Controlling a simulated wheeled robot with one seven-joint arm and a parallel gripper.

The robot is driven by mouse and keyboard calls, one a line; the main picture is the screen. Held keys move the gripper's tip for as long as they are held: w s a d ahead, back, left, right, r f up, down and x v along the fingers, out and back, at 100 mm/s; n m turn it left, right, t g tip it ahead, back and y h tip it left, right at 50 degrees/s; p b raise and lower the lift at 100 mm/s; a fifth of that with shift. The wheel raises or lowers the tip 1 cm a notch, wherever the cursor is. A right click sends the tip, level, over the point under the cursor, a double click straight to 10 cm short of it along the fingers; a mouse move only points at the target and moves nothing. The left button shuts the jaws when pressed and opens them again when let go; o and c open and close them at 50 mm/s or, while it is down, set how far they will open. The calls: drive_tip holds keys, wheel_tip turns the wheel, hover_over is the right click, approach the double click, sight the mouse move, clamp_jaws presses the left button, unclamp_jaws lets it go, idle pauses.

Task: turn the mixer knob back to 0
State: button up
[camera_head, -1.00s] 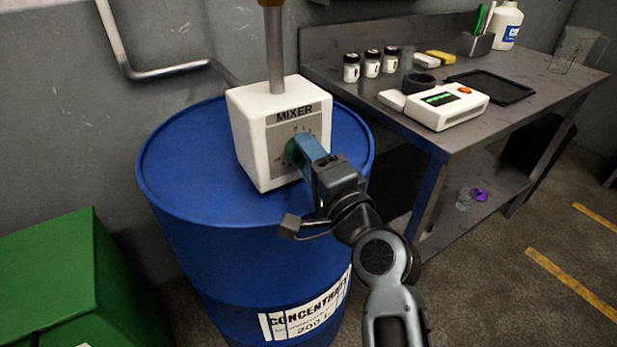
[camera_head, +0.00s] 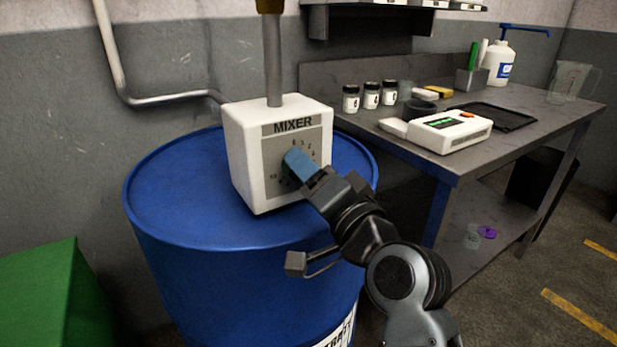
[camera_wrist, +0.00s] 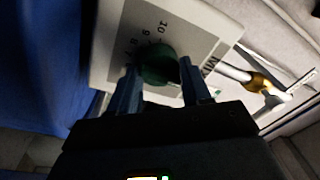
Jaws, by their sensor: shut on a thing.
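The mixer (camera_head: 247,155) is a white box with a grey dial panel, standing on a blue drum. In the head view my gripper (camera_head: 291,161) reaches its front face and mostly hides the knob. In the wrist view the round green knob (camera_wrist: 158,64) sits between my two blue fingers (camera_wrist: 158,82), which are shut on it. Dial numbers show around the knob, with 10 and 9 readable in the wrist view. The knob's pointer is hidden or too dark to read, so its setting cannot be told.
The blue drum (camera_head: 170,200) stands under the mixer. A grey workbench (camera_head: 455,165) at right holds jars (camera_head: 371,96), a white device (camera_head: 450,132) and a black tray (camera_head: 508,117). A green box (camera_head: 40,295) is at lower left. A vertical shaft (camera_head: 273,60) rises from the mixer.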

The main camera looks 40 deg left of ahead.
drive_tip(key=shift+f, duration=0.2)
drive_tip(key=o, duration=1)
drive_tip(key=shift+r, duration=0.15)
drive_tip(key=shift+o, duration=0.2)
drive_tip(key=shift+d, duration=0.1)
drive_tip(key=v, duration=0.7)
drive_tip(key=shift+s+d, duration=0.2)
drive_tip(key=shift+d, duration=0.05)
